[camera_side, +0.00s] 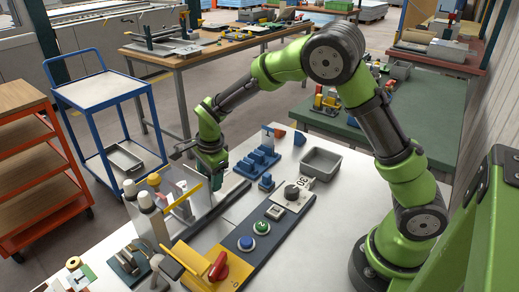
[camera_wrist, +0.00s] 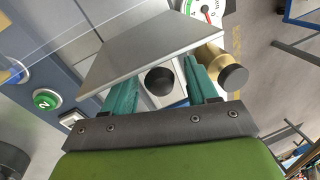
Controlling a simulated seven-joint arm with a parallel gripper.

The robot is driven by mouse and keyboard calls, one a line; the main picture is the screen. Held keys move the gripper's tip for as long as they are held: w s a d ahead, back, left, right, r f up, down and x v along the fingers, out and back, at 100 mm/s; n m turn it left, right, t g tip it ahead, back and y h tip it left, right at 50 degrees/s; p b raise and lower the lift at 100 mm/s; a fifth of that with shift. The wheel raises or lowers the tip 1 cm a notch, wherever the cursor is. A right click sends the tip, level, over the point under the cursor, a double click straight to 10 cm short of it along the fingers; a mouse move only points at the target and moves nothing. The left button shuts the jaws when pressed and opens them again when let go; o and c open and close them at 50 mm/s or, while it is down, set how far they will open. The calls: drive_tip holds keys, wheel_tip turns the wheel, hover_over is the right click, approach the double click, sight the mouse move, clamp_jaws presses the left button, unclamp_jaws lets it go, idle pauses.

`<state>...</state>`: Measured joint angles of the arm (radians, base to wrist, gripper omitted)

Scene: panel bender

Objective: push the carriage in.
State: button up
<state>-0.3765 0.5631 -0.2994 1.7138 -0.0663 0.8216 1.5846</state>
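The panel bender (camera_side: 188,200), with clear guards and a yellow bar, stands on the white bench. I cannot tell for sure which part is the carriage. My gripper (camera_side: 214,178) points down at the machine's far end in the side view. In the wrist view its two teal fingers (camera_wrist: 162,76) are apart. A black round knob (camera_wrist: 160,81) shows in the gap between them; I cannot tell whether they touch it. A grey metal plate (camera_wrist: 150,45) covers part of the left finger. A brass cylinder with a black end (camera_wrist: 233,77) is beside the right finger.
A dial gauge (camera_wrist: 207,12) is just beyond the fingers. A green button (camera_wrist: 46,99) is at the left, also in the side view (camera_side: 262,227). Blue blocks (camera_side: 257,163) and a grey bin (camera_side: 322,163) stand right of the gripper. Bare bench lies at the front right.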

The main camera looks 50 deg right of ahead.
drive_tip(key=s+r, duration=0.3)
drive_tip(key=r, duration=1.3)
drive_tip(key=shift+a+r, duration=0.3)
drive_tip(key=w+d+f+m+g+y, duration=0.1)
drive_tip(key=w+d+f+g+y, duration=0.2)
drive_tip(key=d, duration=0.6)
drive_tip(key=a+f+n, duration=0.1)
drive_tip(key=a+f, duration=0.1)
drive_tip(key=f, duration=0.3)
drive_tip(key=a+f+n+y, duration=0.1)
drive_tip(key=a+f, duration=0.2)
drive_tip(key=f, duration=0.2)
drive_tip(key=a+f+n, duration=0.1)
drive_tip(key=a+f, duration=0.2)
drive_tip(key=f, duration=0.2)
drive_tip(key=shift+a+f+t+y, duration=0.2)
drive_tip(key=shift+a+t+y, duration=0.05)
drive_tip(key=shift+t+y, duration=0.15)
drive_tip(key=shift+c, duration=0.4)
clamp_jaws()
